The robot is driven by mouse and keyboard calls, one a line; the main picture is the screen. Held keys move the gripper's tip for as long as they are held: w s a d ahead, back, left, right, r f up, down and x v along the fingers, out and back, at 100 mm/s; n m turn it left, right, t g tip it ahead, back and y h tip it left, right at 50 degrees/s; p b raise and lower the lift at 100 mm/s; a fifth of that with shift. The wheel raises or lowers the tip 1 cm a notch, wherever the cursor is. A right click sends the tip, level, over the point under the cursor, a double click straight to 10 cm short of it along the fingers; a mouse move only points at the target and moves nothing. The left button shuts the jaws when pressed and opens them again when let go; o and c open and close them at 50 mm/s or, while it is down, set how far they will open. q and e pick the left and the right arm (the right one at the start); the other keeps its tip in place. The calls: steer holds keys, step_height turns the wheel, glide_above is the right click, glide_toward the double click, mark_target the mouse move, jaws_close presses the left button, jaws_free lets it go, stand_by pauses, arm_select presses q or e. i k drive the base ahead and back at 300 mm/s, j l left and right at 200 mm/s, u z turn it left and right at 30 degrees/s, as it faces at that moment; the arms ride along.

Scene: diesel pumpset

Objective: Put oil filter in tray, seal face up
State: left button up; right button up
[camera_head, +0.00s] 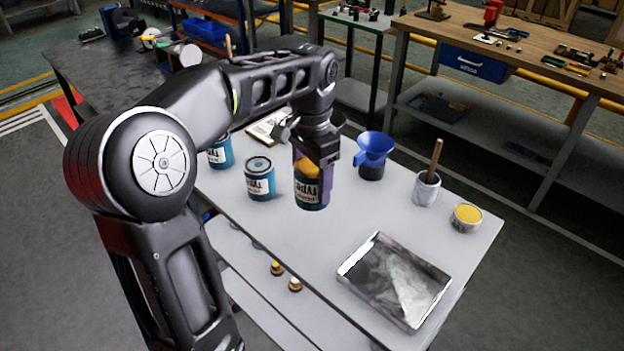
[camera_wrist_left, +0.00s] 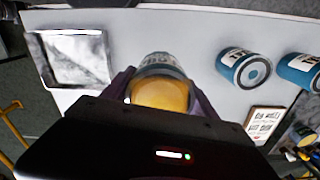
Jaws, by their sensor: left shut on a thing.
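The held oil filter (camera_head: 308,193) is a teal can with a pale printed label and a yellow-orange top. My left gripper (camera_head: 314,172) points down and is shut around its upper part. In the left wrist view the round yellow end (camera_wrist_left: 160,95) of this filter faces the camera between the two fingers. My right gripper is not in view.
Two other teal cans, one nearer (camera_head: 259,180) and one farther (camera_head: 220,153), stand left of the held filter. A blue funnel (camera_head: 372,150), a mug with a brush (camera_head: 427,188) and a yellow-topped tin (camera_head: 466,217) stand to the right. The table between filter and tray is clear.

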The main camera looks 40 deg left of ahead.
mark_target(393, 282)
steer(key=k, duration=1)
